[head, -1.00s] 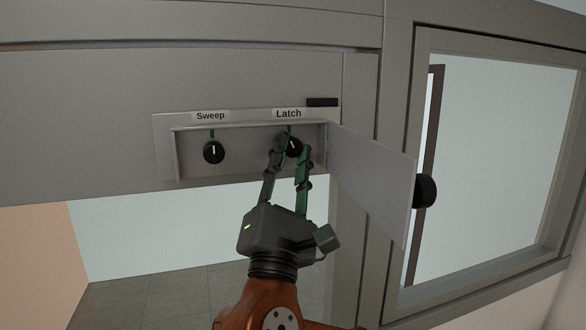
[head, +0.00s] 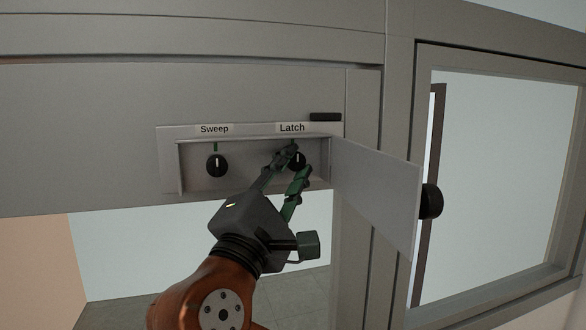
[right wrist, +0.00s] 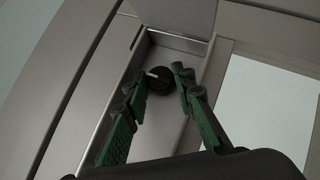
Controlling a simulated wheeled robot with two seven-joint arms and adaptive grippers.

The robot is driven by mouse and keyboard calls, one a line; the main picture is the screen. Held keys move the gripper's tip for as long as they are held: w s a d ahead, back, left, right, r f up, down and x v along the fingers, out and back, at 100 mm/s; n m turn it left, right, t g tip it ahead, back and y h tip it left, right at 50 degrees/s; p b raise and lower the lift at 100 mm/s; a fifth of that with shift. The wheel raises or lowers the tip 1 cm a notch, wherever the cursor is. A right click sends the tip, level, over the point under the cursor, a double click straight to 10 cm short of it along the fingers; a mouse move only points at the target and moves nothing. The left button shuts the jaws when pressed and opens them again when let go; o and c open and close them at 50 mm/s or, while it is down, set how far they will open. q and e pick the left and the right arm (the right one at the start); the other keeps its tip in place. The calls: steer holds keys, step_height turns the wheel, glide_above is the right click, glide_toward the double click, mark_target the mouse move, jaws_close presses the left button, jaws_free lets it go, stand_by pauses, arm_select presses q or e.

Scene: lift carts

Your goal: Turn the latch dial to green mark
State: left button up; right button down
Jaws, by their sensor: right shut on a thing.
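The black latch dial (head: 298,160) sits in a shallow recess under the "Latch" label (head: 292,128). Its white pointer looks close to upright, but my fingers partly cover the dial. The green mark above it is mostly hidden in the head view. My right gripper (head: 289,164) is shut on the latch dial, one finger at each side. In the right wrist view the dial (right wrist: 160,83) lies between the two fingertips (right wrist: 157,84), its white pointer toward the upper left. My left gripper is not in view.
The sweep dial (head: 216,166), with a green mark above it, is left of the latch dial. A framed window (head: 500,170) is further right.

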steer(key=c, duration=1.6)
jaws_free()
steer(key=v, duration=1.2)
